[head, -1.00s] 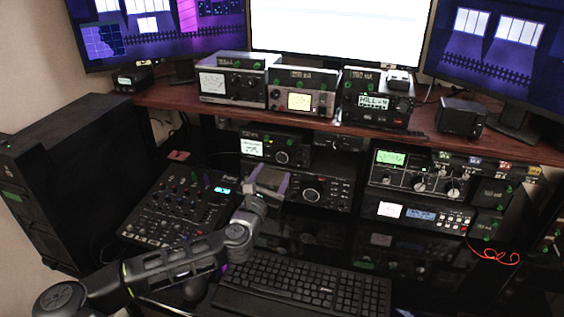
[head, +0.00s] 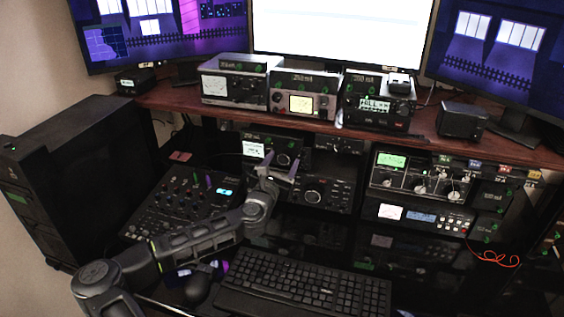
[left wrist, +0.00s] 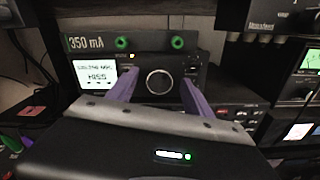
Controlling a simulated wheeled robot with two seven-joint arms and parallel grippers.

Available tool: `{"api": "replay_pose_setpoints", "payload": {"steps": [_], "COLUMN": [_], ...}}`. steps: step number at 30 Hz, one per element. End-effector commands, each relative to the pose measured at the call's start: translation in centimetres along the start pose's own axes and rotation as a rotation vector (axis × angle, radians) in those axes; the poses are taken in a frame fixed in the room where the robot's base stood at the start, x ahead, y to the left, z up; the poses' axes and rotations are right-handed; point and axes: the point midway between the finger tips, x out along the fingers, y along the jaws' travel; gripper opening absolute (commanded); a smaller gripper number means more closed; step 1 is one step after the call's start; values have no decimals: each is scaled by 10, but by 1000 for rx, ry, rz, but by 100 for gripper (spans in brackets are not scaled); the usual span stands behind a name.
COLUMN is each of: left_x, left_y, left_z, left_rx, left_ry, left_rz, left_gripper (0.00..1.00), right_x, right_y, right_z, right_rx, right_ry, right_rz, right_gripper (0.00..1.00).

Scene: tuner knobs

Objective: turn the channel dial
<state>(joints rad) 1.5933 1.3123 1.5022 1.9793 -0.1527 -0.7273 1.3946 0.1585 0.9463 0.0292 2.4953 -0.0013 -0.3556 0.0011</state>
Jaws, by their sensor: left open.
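A radio unit with a lit white display (head: 253,149) sits on the shelf under the desk top. Its round dark dial (head: 283,159) also shows in the left wrist view (left wrist: 158,83), with a pale ring around it. No label on it is readable, so I cannot tell for sure that it is the channel dial. My left gripper (head: 280,161) is open in front of this unit. In the left wrist view its two purple fingers (left wrist: 159,78) stand on either side of the dial, with gaps visible. I cannot tell how far the tips are from the panel. My right gripper is not in view.
A larger-dial unit (head: 325,192) sits just below and right. A mixer (head: 180,205) lies to the left and a keyboard (head: 305,285) in front. A multi-knob radio (head: 420,175) stands to the right. The desk edge (head: 240,117) overhangs the shelf.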

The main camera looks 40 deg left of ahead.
Motion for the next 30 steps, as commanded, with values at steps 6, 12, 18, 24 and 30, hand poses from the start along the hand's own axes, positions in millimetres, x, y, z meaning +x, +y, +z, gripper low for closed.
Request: {"api": "replay_pose_setpoints", "payload": {"steps": [6, 12, 18, 24, 30], "left_x": [0, 0, 0, 0, 0], "left_y": [0, 0, 0, 0, 0], "left_z": [0, 0, 0, 0, 0], "left_rx": [0, 0, 0, 0, 2], "left_ry": [0, 0, 0, 0, 0], "left_rz": [0, 0, 0, 0, 0], "left_gripper": [52, 36, 19, 3, 0], "right_x": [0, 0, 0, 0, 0], "right_y": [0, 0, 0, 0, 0], "right_z": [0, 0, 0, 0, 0], "right_rx": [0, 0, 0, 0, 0], "right_ry": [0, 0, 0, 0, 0], "right_rz": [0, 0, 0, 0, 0], "right_gripper": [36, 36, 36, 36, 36]}}
